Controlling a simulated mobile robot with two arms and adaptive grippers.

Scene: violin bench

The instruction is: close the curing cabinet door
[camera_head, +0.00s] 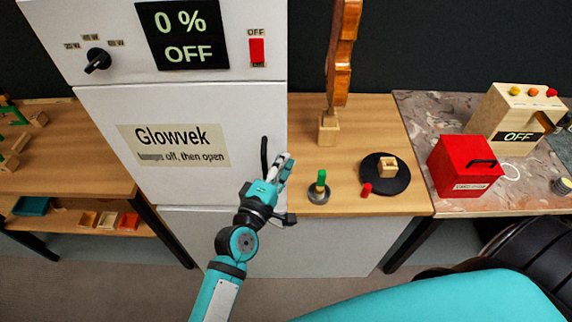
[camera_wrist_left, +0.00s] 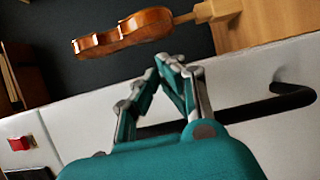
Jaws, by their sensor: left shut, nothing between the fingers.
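The curing cabinet door (camera_head: 110,112) is the white front panel with the Glowvek label (camera_head: 175,145), below the control panel. It looks flush with the cabinet front, and I see no open gap. Its black upright handle (camera_head: 264,155) is near its right edge and also shows at the right in the left wrist view (camera_wrist_left: 290,97). My left gripper (camera_head: 284,165) is shut and empty, just right of the handle at the door's right edge. In the left wrist view its fingertips (camera_wrist_left: 172,62) meet above the white surface. My right gripper is out of view.
The display (camera_head: 182,35) reads 0 % and OFF, beside a red switch (camera_head: 257,51) and a black knob (camera_head: 97,60). Right of the cabinet, a wooden bench (camera_head: 350,203) holds a violin (camera_head: 342,55) on a stand and small parts. A red box (camera_head: 464,167) stands farther right.

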